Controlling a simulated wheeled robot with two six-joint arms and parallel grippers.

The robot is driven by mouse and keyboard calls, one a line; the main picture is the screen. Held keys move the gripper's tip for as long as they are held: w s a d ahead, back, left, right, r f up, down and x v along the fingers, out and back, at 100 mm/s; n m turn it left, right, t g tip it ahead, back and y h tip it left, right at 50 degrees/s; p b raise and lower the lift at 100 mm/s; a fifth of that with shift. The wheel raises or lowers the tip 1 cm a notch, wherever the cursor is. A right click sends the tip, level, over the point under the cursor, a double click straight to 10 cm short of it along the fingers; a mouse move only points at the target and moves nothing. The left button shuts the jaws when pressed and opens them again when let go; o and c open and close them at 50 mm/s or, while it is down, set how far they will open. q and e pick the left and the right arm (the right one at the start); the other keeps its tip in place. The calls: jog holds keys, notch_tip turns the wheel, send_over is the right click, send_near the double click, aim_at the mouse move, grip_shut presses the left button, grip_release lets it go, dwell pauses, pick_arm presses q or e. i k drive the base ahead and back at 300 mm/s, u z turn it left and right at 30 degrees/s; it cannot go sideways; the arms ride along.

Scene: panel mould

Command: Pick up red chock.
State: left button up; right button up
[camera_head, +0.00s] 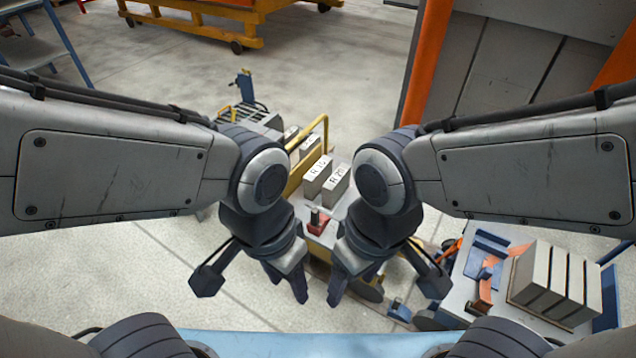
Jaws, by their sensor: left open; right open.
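The red chock (316,227) is a small red block with a dark upright part on top. It sits on the near end of the grey-topped yellow cart (290,184), in the gap between my two arms. My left gripper (252,284) is open and empty, nearer to me and left of the chock. My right gripper (388,284) is open and empty, nearer to me and right of it. Neither gripper touches the chock. My wrists hide parts of the cart on both sides.
Grey blocks marked with numbers (337,180) stand on the cart just behind the chock, beside a yellow rail (313,138). A second cart with grey slabs (558,282) stands at the right. An orange-framed panel (427,65) rises behind. Open floor lies at the left.

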aim_at(318, 221)
jog(key=k, duration=0.6)
jog(key=u, duration=0.65)
jog(key=i, duration=1.45)
jog(key=z, duration=0.55)
jog(key=i, duration=0.6)
jog(key=z, duration=0.55)
